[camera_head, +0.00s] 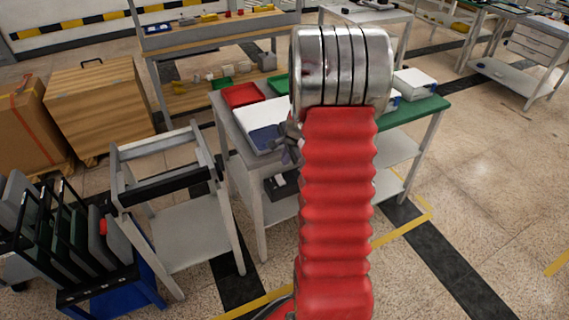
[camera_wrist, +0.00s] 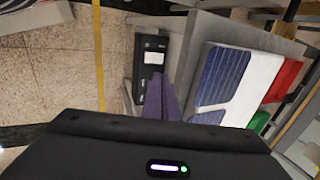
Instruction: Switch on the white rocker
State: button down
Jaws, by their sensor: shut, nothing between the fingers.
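The white rocker (camera_wrist: 153,58) is a pale square on a dark panel (camera_wrist: 140,72) in the wrist view. The panel also shows in the head view (camera_head: 289,189), on the side of the workbench below its top, with the rocker (camera_head: 279,181) as a small pale patch. My gripper (camera_wrist: 162,92) is shut and empty, its purple fingers overlapping the panel's lower right part in the wrist view. In the head view my gripper (camera_head: 287,149) is at the bench's front edge, above the panel. I cannot tell whether the fingers touch the panel or which way the rocker is tipped.
On the bench are a white tray with a blue patterned sheet (camera_head: 265,137), a red tray (camera_head: 242,94) and a green mat (camera_head: 425,108). A grey cart (camera_head: 175,175), a blue rack (camera_head: 135,290) and wooden crates (camera_head: 100,105) stand left. Open floor lies right.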

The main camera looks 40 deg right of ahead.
aim_at(280, 180)
jog(key=shift+x, duration=6.55)
jog(key=shift+w+d+f, duration=0.1)
jog(key=shift+f, duration=0.05)
jog(key=shift+s+a, duration=0.3)
jog(key=shift+s, duration=0.5)
